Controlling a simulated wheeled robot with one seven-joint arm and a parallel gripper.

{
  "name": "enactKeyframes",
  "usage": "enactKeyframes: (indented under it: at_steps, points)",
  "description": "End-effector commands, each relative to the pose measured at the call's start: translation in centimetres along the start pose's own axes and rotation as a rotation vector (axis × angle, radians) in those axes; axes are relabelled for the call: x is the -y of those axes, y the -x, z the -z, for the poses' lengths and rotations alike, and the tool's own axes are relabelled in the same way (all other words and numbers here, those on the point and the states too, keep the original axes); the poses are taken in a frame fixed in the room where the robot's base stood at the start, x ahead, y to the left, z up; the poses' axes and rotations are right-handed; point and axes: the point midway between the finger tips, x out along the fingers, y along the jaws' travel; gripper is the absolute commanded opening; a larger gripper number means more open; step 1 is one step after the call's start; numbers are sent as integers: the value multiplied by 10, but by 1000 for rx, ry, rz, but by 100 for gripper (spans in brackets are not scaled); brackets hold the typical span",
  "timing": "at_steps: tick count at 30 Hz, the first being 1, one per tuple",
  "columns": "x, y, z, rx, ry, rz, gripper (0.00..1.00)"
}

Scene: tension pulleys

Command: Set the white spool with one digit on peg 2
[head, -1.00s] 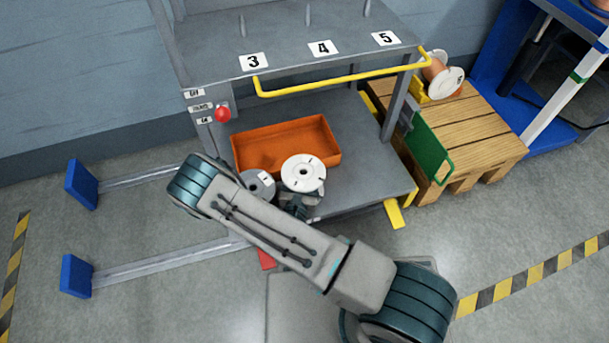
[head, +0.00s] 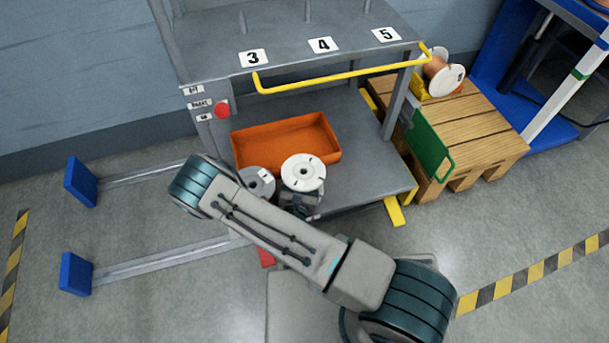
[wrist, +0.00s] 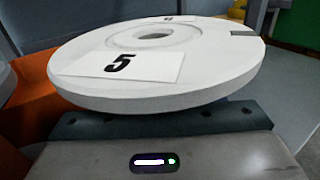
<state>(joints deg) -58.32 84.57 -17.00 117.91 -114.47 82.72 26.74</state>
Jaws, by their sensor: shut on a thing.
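The white spool (head: 303,172) is a flat, wide disc with a dark centre hole and dark marks on its face. It is level, held by my gripper (head: 300,199) just below it, above the front of the lower deck. In the wrist view the white spool (wrist: 215,62) fills the upper picture; a tag reading 5 faces me, and another tag at its far edge is too oblique to read. The fingertips are hidden under the disc. Peg 2 cannot be identified; the upper shelf (head: 290,62) shows number plates 3, 4 and 5 with thin upright pegs.
An orange bin (head: 241,150) sits on the lower deck behind the spool. A grey spool (head: 257,183) with a white tag is left of the white one, partly behind my arm. A yellow rail (head: 340,79) fronts the upper shelf. A copper-coloured spool (head: 440,72) is at right by a wooden pallet (head: 470,130).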

Motion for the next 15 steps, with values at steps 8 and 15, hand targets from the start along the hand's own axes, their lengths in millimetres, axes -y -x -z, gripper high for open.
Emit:
enactKeyframes:
  at_steps: [8,15]
  points:
    - [0,0,1,0,0,0,20]
    - [0,0,1,0,0,-1,86]
